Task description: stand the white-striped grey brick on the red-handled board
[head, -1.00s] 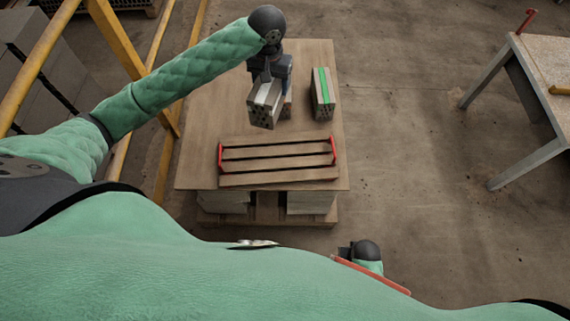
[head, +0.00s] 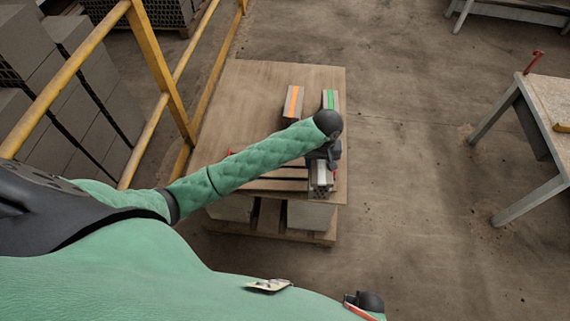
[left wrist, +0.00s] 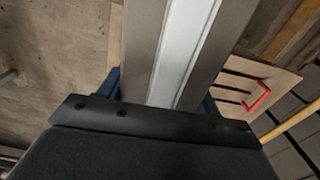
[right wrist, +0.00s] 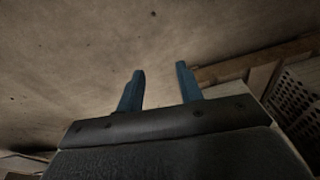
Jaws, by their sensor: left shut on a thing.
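The white-striped grey brick (head: 320,177) is in my left gripper (head: 325,160), at the right end of the board in the head view. In the left wrist view the brick's white stripe (left wrist: 185,45) runs between the blue fingers. The slatted wooden board (head: 282,172) lies near the table's front edge, partly hidden by my left arm. One red handle (left wrist: 260,101) shows in the left wrist view. I cannot tell whether the brick touches the board. My right gripper (right wrist: 160,80) is open and empty, with floor behind it.
An orange-striped brick (head: 292,103) and a green-striped brick (head: 330,101) stand farther back on the wooden table (head: 240,100). The table's left rear is clear. A yellow railing (head: 165,75) runs along the left. Another table (head: 545,110) stands apart at the right.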

